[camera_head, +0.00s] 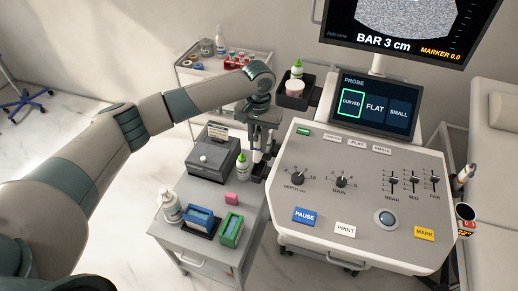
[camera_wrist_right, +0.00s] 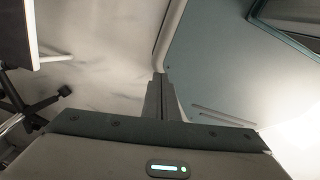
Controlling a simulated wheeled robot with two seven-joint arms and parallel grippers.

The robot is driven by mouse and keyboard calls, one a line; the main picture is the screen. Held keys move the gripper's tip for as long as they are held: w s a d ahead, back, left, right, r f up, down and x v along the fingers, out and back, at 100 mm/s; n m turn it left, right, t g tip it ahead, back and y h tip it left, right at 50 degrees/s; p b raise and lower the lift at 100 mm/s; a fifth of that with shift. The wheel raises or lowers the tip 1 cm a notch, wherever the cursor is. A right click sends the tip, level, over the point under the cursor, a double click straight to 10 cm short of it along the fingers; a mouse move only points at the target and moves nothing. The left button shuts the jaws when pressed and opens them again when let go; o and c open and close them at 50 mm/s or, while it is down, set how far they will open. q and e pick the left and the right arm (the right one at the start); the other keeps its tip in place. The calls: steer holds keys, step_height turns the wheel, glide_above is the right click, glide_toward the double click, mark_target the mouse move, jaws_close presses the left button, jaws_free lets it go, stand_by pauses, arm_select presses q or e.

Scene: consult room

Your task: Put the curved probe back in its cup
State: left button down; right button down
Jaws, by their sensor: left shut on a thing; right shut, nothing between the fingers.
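My left gripper (camera_head: 263,148) points down between the grey cart and the ultrasound console. It is shut on a pale, slim thing (camera_head: 257,156), which looks like the curved probe, mostly hidden by the fingers. A dark cup-like holder (camera_head: 257,175) is right below it at the console's left side. I cannot tell whether the probe's end is inside the holder. At the console's right side another probe (camera_head: 463,175) stands above a dark cup (camera_head: 465,212). My right gripper (camera_wrist_right: 160,97) is shut and empty in the right wrist view.
The cart (camera_head: 206,246) bears a grey box (camera_head: 211,160), a green-capped bottle (camera_head: 242,166), a white bottle (camera_head: 171,208), blue and green trays, and a pink block (camera_head: 231,198). The console (camera_head: 345,160) screen highlights CURVED. A dark tray (camera_head: 292,102) with a bottle sits behind the gripper.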

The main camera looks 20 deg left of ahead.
mark_target(259, 153)
arm_select(q)
steer(key=shift+w+r, duration=0.15)
steer(key=shift+w, duration=0.05)
arm_select(e)
steer(key=shift+s+d+f, duration=0.1)
steer(key=shift+s+d, duration=0.05)
steer(key=shift+s, duration=0.6)
steer(key=shift+f, duration=0.15)
